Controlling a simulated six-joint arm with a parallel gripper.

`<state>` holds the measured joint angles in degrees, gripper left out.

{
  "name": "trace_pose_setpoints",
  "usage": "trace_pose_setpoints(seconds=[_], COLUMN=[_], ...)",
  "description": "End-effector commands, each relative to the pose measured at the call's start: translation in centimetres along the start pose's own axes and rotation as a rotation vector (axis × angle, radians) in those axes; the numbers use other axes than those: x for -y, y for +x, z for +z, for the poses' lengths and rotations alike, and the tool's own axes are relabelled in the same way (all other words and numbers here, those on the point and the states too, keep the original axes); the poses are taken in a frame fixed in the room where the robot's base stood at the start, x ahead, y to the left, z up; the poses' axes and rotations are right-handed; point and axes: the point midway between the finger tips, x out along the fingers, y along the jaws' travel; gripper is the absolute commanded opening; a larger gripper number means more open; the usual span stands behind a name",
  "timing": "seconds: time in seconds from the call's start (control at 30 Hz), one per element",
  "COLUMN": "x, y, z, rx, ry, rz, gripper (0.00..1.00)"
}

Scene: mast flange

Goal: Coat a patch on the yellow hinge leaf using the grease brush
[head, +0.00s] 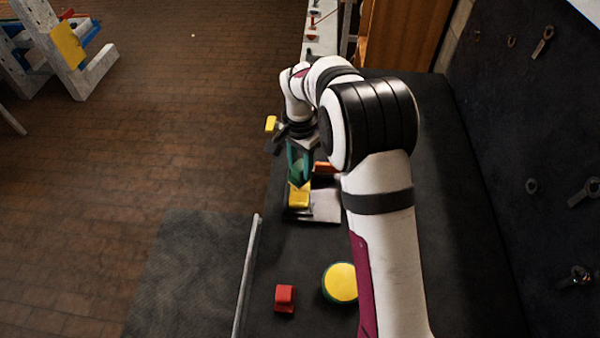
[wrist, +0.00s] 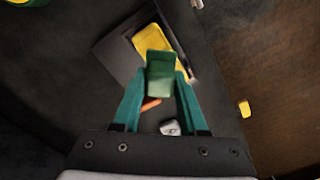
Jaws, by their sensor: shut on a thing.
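My gripper (wrist: 160,80) has teal fingers shut on the green grease brush (wrist: 161,75). In the head view my gripper (head: 300,170) is above the dark bench, over the hinge. The yellow hinge leaf (head: 299,198) lies directly under the brush. In the wrist view the yellow hinge leaf (wrist: 148,40) shows beyond and beside the brush, which covers part of it. The brush's lower end is hidden, so I cannot tell whether it touches the leaf. A grey plate (head: 326,207) lies beside the leaf.
A yellow round tin with a green rim (head: 340,282) and a red block (head: 285,297) stand nearer on the bench. An orange piece (wrist: 151,104) and a pale grey part (wrist: 170,127) lie close to the gripper. A metal rail (head: 247,275) edges the bench's left side.

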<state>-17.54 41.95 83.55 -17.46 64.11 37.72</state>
Motion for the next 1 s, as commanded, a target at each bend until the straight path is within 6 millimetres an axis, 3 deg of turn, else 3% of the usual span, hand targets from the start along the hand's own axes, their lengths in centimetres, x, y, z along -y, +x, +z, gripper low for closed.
trace_pose_setpoints(seconds=[0.5, 1.0], x=[0.0, 0.0], y=[-4.5, -5.0], z=[0.0, 0.0], rx=[-0.001, 0.000], ry=[-0.001, 0.000], rz=[-0.001, 0.000], gripper=[0.00, 0.00])
